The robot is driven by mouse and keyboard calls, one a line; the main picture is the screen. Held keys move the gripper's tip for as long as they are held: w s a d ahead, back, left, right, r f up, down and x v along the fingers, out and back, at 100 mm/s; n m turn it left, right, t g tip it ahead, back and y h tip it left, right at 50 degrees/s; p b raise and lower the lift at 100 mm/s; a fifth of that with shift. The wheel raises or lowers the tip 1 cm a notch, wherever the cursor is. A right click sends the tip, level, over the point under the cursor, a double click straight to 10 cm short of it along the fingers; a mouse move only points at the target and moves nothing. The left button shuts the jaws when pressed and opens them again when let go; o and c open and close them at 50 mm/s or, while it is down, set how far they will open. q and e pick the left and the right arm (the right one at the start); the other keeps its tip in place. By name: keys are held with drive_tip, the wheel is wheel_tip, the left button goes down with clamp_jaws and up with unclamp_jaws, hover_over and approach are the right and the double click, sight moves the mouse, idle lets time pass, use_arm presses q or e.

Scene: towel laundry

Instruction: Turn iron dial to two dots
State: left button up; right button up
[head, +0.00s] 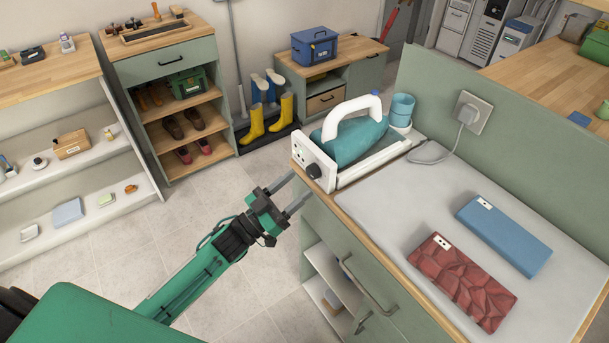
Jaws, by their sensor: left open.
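The iron (354,140), teal with a white handle, rests on its white station (385,154) at the far left end of the counter. The black dial (314,171) is on the station's white front panel, facing left. The dial's setting and dot marks are too small to read. My left gripper (299,191) is open and empty. Its two fingers point up and right toward the panel, and appear just short of the dial in the picture; I cannot tell the exact gap. My right gripper is not in view.
A folded blue towel (504,235) and a folded red towel (461,282) lie on the counter's grey top (400,213). A teal cup (402,109) stands behind the iron. A cord runs to the wall socket (472,112). Drawer handles (367,287) stick out below.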

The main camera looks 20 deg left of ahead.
sight(309, 175)
use_arm(q)
drive_tip(key=shift+x, duration=1.75)
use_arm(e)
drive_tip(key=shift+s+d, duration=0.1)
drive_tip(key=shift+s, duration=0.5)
use_arm(q)
drive_tip(key=c, duration=1)
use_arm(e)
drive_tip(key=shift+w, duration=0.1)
use_arm(q)
drive_tip(key=shift+f+m, duration=0.1)
drive_tip(key=shift+m, duration=0.2)
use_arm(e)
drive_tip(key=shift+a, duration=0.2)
